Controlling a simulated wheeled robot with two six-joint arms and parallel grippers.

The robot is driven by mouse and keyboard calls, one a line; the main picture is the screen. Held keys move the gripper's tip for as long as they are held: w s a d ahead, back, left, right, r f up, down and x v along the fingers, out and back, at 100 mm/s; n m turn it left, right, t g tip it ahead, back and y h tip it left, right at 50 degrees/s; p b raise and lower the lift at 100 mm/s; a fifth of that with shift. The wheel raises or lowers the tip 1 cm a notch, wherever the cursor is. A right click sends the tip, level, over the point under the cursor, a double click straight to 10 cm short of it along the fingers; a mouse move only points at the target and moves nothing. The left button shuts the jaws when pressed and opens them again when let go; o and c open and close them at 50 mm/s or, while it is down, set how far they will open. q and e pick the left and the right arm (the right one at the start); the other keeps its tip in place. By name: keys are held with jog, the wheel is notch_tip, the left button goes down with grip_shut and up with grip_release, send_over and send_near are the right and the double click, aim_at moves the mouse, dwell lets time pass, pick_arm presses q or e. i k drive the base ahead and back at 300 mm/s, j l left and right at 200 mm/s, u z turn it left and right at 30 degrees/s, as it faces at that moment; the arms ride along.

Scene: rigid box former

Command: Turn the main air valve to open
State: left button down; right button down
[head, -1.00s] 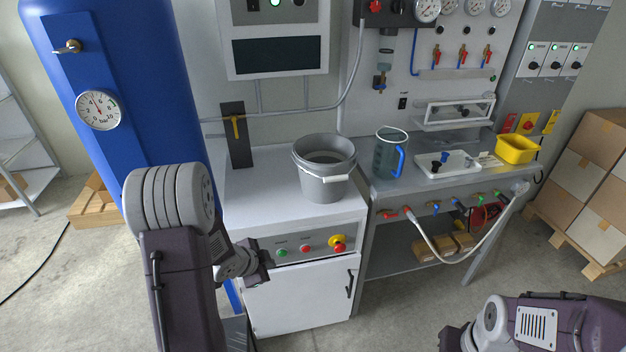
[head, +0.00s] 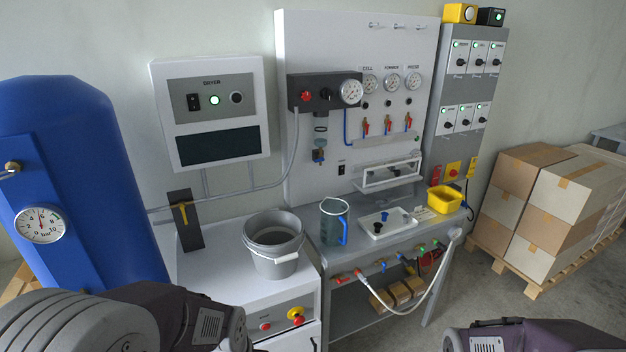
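No label in view reads main air valve, so I cannot tell which fitting it is. A yellow lever (head: 183,211) sits on an upright black plate (head: 189,235) at the back of the white cabinet, with its long part hanging down. A black block (head: 325,93) on the white wall panel carries a red knob (head: 306,97), a black knob and a round gauge (head: 350,92). Three red-handled valves (head: 387,125) sit lower right of it. My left arm crosses the bottom left and my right arm the bottom right; both grippers are out of view.
A grey bucket (head: 273,262) stands on the white cabinet (head: 215,290) before the lever. A jug (head: 333,222), white tray (head: 377,222) and yellow bin (head: 444,198) are on the metal bench. A blue tank (head: 95,180) stands at left, cartons (head: 545,205) at right.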

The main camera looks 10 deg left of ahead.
aim_at(181, 206)
jog(key=u, duration=1.5)
jog(key=i+j+z, duration=0.45)
jog(key=k+l, duration=0.05)
jog(key=l, duration=0.05)
